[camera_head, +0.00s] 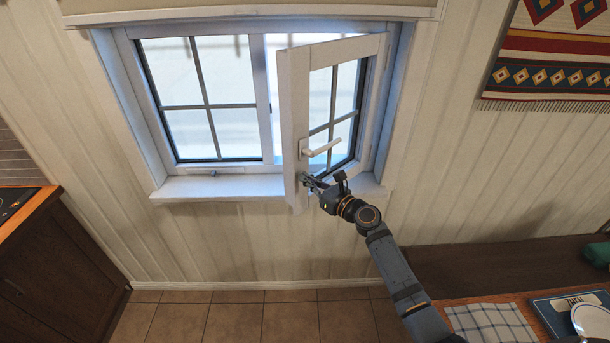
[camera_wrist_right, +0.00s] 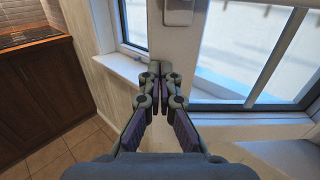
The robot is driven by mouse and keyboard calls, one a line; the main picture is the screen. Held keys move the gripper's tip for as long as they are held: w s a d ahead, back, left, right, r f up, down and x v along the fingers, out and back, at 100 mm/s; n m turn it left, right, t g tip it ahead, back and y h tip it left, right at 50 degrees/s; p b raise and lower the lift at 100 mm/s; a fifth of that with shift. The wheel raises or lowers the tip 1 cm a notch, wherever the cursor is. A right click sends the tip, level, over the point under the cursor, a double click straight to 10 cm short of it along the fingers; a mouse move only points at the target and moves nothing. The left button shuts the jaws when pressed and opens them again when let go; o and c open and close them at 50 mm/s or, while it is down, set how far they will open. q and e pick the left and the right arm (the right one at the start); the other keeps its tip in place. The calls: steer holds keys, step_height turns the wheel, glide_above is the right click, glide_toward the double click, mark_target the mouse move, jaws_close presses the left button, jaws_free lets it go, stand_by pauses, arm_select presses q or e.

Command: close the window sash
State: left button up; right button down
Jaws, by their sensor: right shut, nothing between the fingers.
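The window sash (camera_head: 294,130) on the right half of the window stands open, swung into the room on its right side. Its white handle (camera_head: 322,148) sticks out to the right from the free stile. My right gripper (camera_head: 307,182) is at the lower part of that stile, just below the handle. In the right wrist view the gripper (camera_wrist_right: 160,68) is shut with nothing between its fingers, and its tips are close to the sash stile (camera_wrist_right: 178,50). I cannot tell whether they touch it. The left gripper is not in view.
The fixed left pane (camera_head: 207,95) and the window sill (camera_head: 220,187) are beside the sash. A dark cabinet (camera_head: 60,255) stands at the left. A table with a checked cloth (camera_head: 490,323) and a plate (camera_head: 593,320) is at the lower right. A woven hanging (camera_head: 550,60) is on the wall.

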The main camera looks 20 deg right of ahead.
steer(key=shift+w+a, duration=0.25)
steer(key=shift+w, duration=0.3)
steer(key=shift+w, duration=0.1)
